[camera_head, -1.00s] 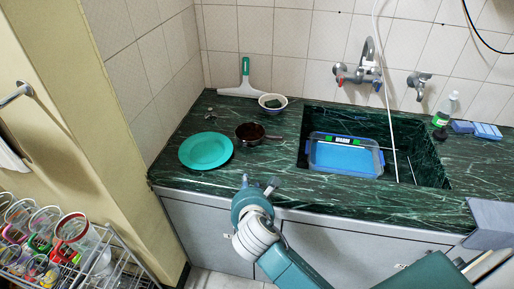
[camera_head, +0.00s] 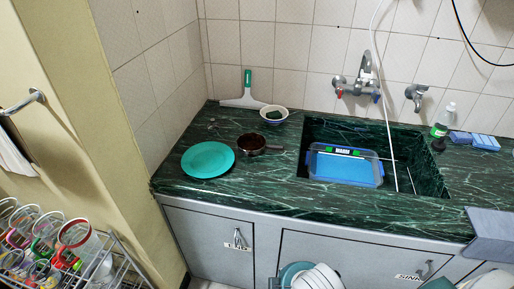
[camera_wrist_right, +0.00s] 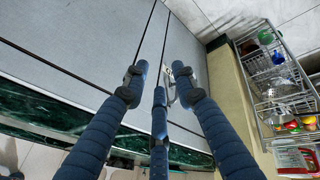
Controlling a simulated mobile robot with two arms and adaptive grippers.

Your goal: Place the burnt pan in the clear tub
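The burnt pan (camera_head: 250,145), small and dark brown with a short handle pointing right, sits on the green marble counter (camera_head: 240,190). The clear tub (camera_head: 378,175), with a blue rim and blue inside, sits in the sink right of the pan. My right gripper shows in the wrist view (camera_wrist_right: 160,72) with its fingers spread and nothing held, in front of the grey cabinet doors. My left gripper is not in view.
A teal plate (camera_head: 208,160) lies left of the pan. A bowl (camera_head: 273,115) with a dark sponge stands behind it, near a squeegee (camera_head: 246,92). A white hose (camera_head: 389,125) hangs into the sink. A cup rack (camera_head: 75,260) stands at lower left. The counter front is clear.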

